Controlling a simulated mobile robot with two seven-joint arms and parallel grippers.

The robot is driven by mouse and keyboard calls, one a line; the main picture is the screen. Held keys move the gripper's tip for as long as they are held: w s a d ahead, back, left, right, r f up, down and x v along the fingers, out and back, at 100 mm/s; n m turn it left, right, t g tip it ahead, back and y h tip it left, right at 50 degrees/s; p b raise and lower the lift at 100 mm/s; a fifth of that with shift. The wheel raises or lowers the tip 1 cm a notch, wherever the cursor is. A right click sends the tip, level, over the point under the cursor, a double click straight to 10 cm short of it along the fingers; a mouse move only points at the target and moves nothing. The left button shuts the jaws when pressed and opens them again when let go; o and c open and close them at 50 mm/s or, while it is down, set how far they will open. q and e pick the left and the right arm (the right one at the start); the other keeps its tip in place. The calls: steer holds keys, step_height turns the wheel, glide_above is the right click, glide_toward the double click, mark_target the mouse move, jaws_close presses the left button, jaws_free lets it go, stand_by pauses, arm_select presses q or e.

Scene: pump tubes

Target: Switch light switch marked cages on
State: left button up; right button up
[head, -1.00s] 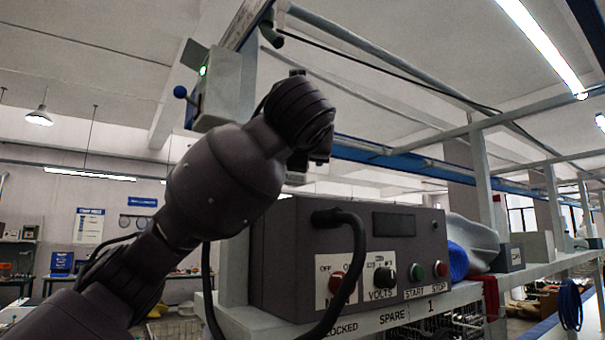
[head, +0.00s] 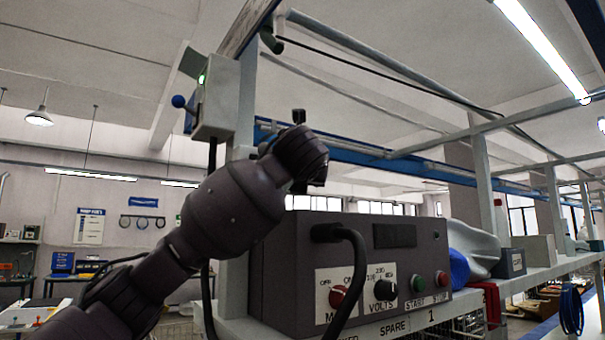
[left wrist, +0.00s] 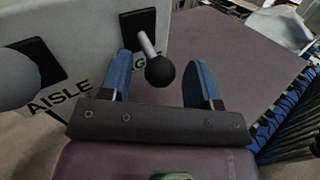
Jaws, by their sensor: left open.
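In the left wrist view, a toggle lever with a black ball knob (left wrist: 160,72) sticks out of a black slot plate on a light grey panel (left wrist: 85,30). The label below it is partly covered; only letters like "GE" show, consistent with "CAGES". My left gripper (left wrist: 160,82) is open, its two blue fingertips on either side of the lever, and the knob shows between them. Whether a finger touches the lever I cannot tell. A second lever with a grey ball knob (left wrist: 15,78) stands at the left, above the label "AISLE". In the head view, my gripper's fingers are not clear.
In the head view, a dark control box (head: 350,250) with knobs and buttons sits on the shelf behind my left arm. A grey box (head: 218,98) with a green light and a blue ball lever is mounted on the post. A black cable (head: 355,260) loops in front.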

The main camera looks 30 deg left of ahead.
arm_select(q)
steer(key=shift+c, duration=0.4)
steer(key=c, duration=0.8)
steer(key=shift+r, duration=0.15)
steer(key=shift+d+r+n+g+h, duration=0.2)
steer(key=shift+r+n+g+h, duration=0.45)
steer(key=shift+g+h, duration=0.2)
steer(key=shift+r+n+g+h, duration=0.75)
steer(key=shift+n+g+h, duration=0.1)
steer(key=shift+g+h, duration=0.2)
steer(key=shift+a+r+n+g+h, duration=0.1)
steer(key=shift+r+n+g+h, duration=0.5)
steer(key=shift+h, duration=0.5)
steer(key=shift+w+a+r+n+g+h, duration=0.1)
steer(key=shift+a+r+n+g+h, duration=0.2)
steer(key=shift+r+g+h, duration=0.35)
steer(key=shift+f+h, duration=0.1)
steer(key=shift+h, duration=0.15)
